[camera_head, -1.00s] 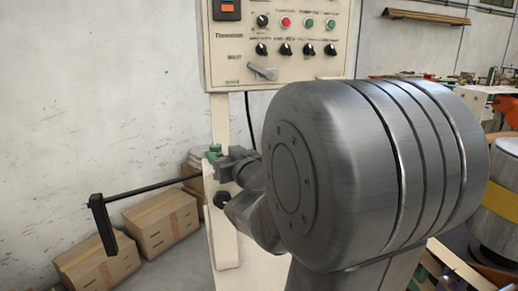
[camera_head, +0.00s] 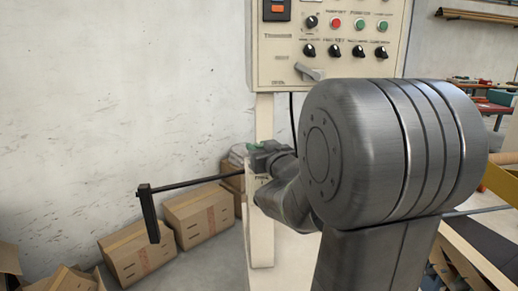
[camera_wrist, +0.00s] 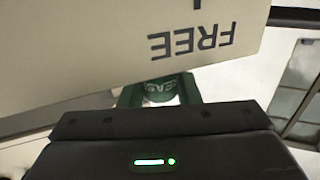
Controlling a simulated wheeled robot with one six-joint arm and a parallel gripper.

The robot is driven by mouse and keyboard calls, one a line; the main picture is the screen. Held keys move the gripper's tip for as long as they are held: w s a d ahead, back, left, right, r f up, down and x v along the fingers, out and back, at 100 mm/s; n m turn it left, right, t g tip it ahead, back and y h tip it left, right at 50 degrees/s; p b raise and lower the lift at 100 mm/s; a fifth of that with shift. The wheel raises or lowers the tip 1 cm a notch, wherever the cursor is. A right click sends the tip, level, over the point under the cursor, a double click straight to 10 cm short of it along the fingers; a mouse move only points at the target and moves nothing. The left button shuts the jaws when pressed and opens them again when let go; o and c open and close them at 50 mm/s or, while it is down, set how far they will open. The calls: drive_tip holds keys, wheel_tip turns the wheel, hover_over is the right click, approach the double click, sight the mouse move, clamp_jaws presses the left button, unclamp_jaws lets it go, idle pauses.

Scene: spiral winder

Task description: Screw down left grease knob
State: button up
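In the wrist view, two green fingers of my gripper (camera_wrist: 160,88) reach forward on either side of a small round green part (camera_wrist: 161,93). It carries pale lettering and looks like the grease knob, though I cannot read it fully. I cannot tell whether the fingers touch it. In the head view my gripper (camera_head: 260,150) is small and partly hidden behind my arm, in front of the machine's cream post (camera_head: 263,120). The knob cannot be made out in the head view.
A cream control panel (camera_head: 325,70) with buttons and switches stands above my gripper. A cream plate marked FREE (camera_wrist: 120,45) fills the wrist view's upper left. A black crank arm (camera_head: 149,215) sticks out left on a rod. Cardboard boxes (camera_head: 198,215) stand by the wall.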

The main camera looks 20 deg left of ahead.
drive_tip(key=shift+r+p, duration=0.15)
drive_tip(key=shift+p, duration=0.2)
drive_tip(key=shift+w+d+r+n+g+p, duration=0.1)
drive_tip(key=shift+n+g+p, duration=0.2)
drive_tip(key=shift+p, duration=0.15)
drive_tip(key=shift+n+g+y+p, duration=0.7)
drive_tip(key=shift+g+y+p, duration=0.15)
drive_tip(key=shift+p, duration=0.25)
drive_tip(key=shift+g, duration=0.45)
drive_tip(key=shift+n+y, duration=0.25)
drive_tip(key=shift+n, duration=0.05)
drive_tip(key=shift+f, duration=0.2)
drive_tip(key=o, duration=1)
drive_tip(key=shift+c, duration=0.2)
drive_tip(key=v, duration=1.3)
drive_tip(key=shift+s+d, duration=0.3)
